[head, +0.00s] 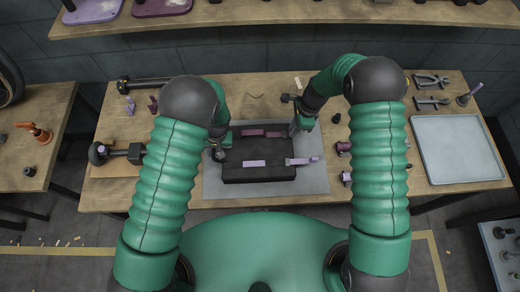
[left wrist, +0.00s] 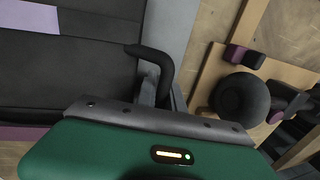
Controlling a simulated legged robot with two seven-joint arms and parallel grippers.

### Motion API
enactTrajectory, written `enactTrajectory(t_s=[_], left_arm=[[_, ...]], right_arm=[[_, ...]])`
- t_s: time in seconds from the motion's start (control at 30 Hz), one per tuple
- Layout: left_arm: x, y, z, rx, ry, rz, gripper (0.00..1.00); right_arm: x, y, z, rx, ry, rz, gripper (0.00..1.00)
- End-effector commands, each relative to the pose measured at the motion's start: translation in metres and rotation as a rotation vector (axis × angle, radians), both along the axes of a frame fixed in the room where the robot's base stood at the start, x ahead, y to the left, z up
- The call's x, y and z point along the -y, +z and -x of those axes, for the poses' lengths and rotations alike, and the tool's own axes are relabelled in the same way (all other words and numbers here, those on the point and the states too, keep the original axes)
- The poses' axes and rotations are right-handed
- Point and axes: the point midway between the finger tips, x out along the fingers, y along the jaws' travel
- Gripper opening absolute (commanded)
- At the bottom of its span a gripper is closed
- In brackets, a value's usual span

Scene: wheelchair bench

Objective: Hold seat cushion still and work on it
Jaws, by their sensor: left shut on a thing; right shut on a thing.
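The seat cushion (head: 258,174) is a black box-like block with mauve strips on top, lying on a grey mat (head: 212,186) on the bench. It also fills the left of the left wrist view (left wrist: 80,62). My left gripper (head: 221,150) is shut at the cushion's left side, where a black curved bar (left wrist: 160,62) stands by its jaws; the grip itself is partly hidden. My right gripper (head: 296,127) is shut at the cushion's back right corner, on something too small to make out.
A grey tray (head: 457,150) lies at the bench's right, with pliers (head: 432,80) behind it. A dark mallet-like tool (head: 115,153) lies at the left, and a long dark bar (head: 145,84) behind it. Small purple and black parts (head: 345,148) sit right of the mat.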

Motion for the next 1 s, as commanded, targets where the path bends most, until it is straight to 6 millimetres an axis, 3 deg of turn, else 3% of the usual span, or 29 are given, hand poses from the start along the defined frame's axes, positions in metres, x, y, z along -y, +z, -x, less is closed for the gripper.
enactTrajectory(t_s=[0.47, 1.0], left_arm=[[0.001, -0.001, 0.001, -0.002, -0.002, 0.0, 0.0], [-0.001, -0.001, 0.001, -0.004, 0.0, -0.002, 0.0]], right_arm=[[0.001, 0.0, -0.001, 0.004, -0.002, 0.001, 0.0], [0.022, 0.001, -0.002, 0.005, -0.004, 0.003, 0.0]])
